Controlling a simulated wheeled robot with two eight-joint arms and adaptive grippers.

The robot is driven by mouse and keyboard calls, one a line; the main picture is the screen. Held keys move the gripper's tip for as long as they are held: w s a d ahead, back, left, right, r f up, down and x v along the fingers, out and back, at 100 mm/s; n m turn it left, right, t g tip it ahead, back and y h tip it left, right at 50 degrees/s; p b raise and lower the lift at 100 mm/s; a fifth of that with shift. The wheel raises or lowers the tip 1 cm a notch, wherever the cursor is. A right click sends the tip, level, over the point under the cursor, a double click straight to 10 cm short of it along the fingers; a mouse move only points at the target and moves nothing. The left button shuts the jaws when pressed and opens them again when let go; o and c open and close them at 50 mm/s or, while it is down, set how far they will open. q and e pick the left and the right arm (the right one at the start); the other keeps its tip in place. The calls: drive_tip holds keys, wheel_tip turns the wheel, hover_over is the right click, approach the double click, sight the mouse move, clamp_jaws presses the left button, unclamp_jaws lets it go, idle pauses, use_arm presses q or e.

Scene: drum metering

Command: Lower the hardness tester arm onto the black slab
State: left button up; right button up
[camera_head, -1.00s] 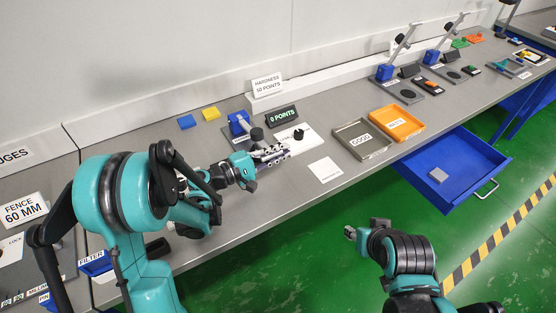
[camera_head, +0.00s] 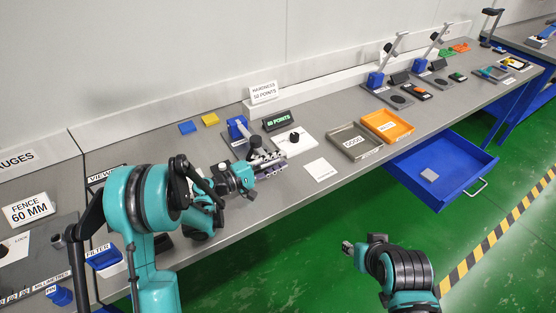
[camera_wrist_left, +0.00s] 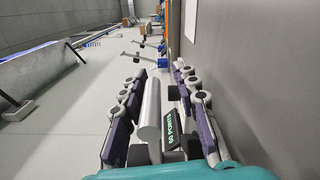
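The hardness tester (camera_head: 238,128) has a blue block and stands behind my left gripper in the head view. A dark round part (camera_head: 255,142) shows beside it, just behind the fingers. My left gripper (camera_head: 272,163) is open over the bench, its fingers apart. In the left wrist view, a grey bar (camera_wrist_left: 150,112), perhaps the tester's arm, lies between the fingers, close to the left one. I cannot make out the black slab under the gripper. The tester's display (camera_head: 281,120) shows a points reading, about 50 or 60. My right gripper (camera_head: 348,247) is off the bench, over the floor.
A white plate with a black knob (camera_head: 294,137) lies right of the tester, with a white card (camera_head: 320,170) in front. Grey (camera_head: 353,142) and orange (camera_head: 388,126) trays stand further right. A blue drawer (camera_head: 440,170) is open below the bench. Blue and yellow blocks lie behind.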

use_arm(q)
drive_tip(key=shift+r, duration=0.1)
wheel_tip(320, 180, up, 10)
drive_tip(key=shift+r, duration=0.1)
idle(0.5)
drive_tip(key=v, duration=0.9)
idle(0.7)
drive_tip(key=shift+d, duration=0.1)
